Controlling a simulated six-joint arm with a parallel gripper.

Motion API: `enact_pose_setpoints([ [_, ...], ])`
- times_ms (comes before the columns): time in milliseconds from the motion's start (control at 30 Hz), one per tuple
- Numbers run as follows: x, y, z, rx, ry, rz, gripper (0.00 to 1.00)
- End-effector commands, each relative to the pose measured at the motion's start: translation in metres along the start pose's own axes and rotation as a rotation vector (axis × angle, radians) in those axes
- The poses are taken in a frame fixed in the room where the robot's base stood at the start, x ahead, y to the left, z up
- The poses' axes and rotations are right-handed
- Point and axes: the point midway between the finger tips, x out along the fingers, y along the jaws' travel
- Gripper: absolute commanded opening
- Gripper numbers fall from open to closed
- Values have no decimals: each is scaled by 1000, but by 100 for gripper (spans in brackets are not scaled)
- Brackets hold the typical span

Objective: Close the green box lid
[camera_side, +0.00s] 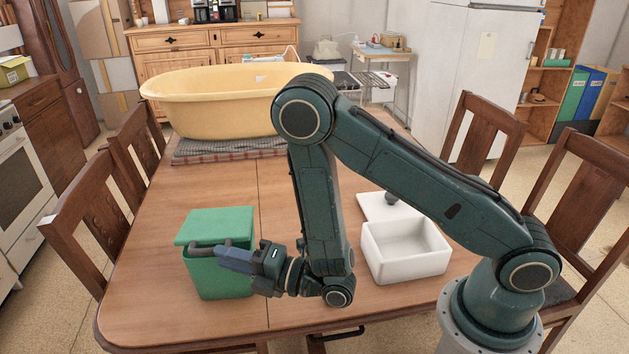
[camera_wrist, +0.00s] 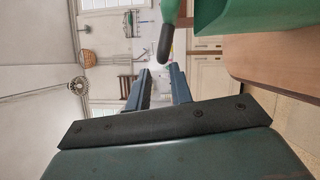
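The green box (camera_side: 222,279) stands on the left front of the table. Its green lid (camera_side: 217,223) sits at the top of the box, tilted, with its near edge apart from the box rim. A dark handle (camera_side: 205,249) shows at the lid's near edge. My gripper (camera_side: 222,258) is in front of the box, just below the handle, and hides part of the box front. In the wrist view my gripper (camera_wrist: 160,88) has its fingers apart with nothing between them. The dark handle tip (camera_wrist: 165,45) and green lid or box (camera_wrist: 245,22) show beyond the fingers.
A white box (camera_side: 405,253) stands open to the right, with its white lid (camera_side: 385,206) behind it. A yellow tub (camera_side: 205,105) rests on a folded cloth (camera_side: 205,150) at the table's far end. Chairs (camera_side: 85,225) flank the table. The middle of the table is bare.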

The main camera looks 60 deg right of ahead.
Motion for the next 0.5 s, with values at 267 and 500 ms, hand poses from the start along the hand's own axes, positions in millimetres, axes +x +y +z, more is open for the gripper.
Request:
enact_pose_setpoints([
  [267,1,16,3,0,-1,0,22],
  [500,1,18,3,0,0,-1,22],
])
